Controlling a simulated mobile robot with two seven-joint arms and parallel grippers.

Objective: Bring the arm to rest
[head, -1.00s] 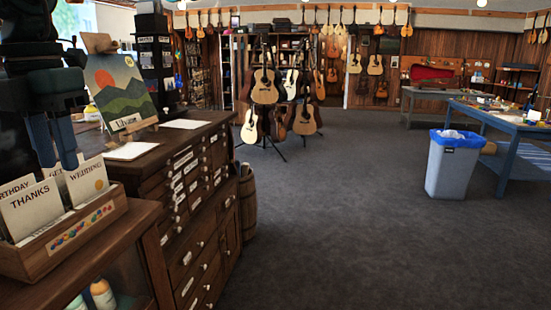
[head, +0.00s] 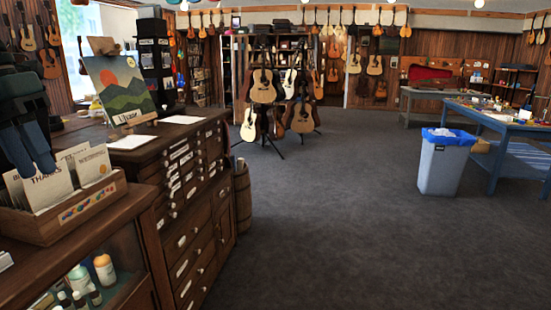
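My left arm's dark gripper (head: 30,172) hangs at the left edge of the head view, with two blue-grey fingers pointing down. The fingers are side by side, and any gap between them is hard to make out. I see nothing held between them. The fingertips appear just above or behind the greeting cards (head: 48,187) in a wooden card box (head: 78,212); the exact distance is unclear. My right gripper is not in view.
The card box stands on a glass-fronted counter (head: 120,240) beside a wooden drawer cabinet (head: 190,190). A landscape picture (head: 122,88) stands on the cabinet. Open carpet (head: 340,210) lies to the right, with a grey bin (head: 442,165) and blue table (head: 510,125).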

